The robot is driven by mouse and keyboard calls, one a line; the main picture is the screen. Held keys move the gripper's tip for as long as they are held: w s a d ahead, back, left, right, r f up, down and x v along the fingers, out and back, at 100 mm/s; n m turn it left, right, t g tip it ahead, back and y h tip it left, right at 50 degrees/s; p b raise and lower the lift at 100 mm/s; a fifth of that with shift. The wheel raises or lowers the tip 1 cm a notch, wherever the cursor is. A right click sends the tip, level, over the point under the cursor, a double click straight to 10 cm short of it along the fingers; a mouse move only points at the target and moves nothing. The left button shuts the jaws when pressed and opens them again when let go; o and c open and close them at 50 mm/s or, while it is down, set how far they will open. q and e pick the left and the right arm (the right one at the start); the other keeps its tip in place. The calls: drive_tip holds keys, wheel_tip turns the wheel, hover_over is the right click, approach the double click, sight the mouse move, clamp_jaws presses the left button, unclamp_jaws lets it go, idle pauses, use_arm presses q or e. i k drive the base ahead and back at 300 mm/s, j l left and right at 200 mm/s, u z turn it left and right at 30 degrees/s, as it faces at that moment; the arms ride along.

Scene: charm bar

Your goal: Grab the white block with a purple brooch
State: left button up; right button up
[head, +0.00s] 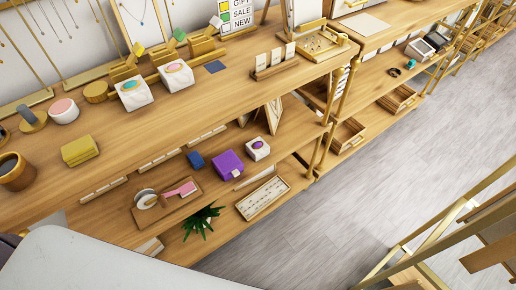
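A small white block (259,155) with a purple oval brooch (257,144) on top stands on the middle shelf, below the long wooden counter. It is right of a purple box (228,166) and appears apart from it. Two other white blocks stand on the counter above: one (136,99) at the left and one (177,81) just right of it, each with an oval brooch of another colour. Neither of my grippers shows in the head view.
The wooden counter (165,125) overhangs the shelf. A blue box (195,160), a tray with pink and white items (166,203), a green plant (201,221) and a light jewellery tray (263,198) are nearby. Open grey floor (330,220) lies in front, with gold-framed furniture (440,235) at right.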

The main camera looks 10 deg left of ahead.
sight(257, 148)
drive_tip(key=k+j+z, duration=0.15)
drive_tip(key=k+z, duration=0.5)
drive_tip(key=k, duration=0.2)
